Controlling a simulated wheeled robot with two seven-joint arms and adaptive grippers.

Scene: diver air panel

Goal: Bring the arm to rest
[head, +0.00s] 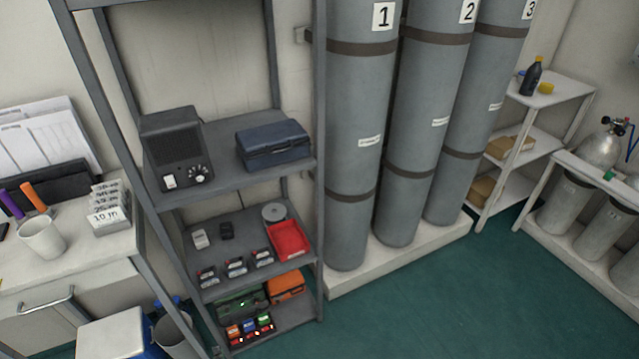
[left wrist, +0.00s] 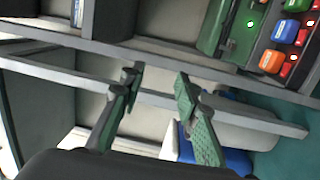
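My left gripper (left wrist: 158,76) shows in the left wrist view, with its two dark fingers apart and nothing between them. It is in front of the grey metal shelf rack (left wrist: 230,68), whose bars and lower shelf show beyond the fingertips. I cannot tell whether the fingers touch a bar. Neither gripper and neither arm shows in the head view, and my right gripper is in no view.
The rack (head: 318,130) holds a radio (head: 178,155), a blue case (head: 272,145), a red tray (head: 288,240) and a charger with coloured packs (head: 250,328). A blue-and-white cooler (head: 115,335) and a bin (head: 178,335) stand left. Green floor (head: 430,300) is clear at right.

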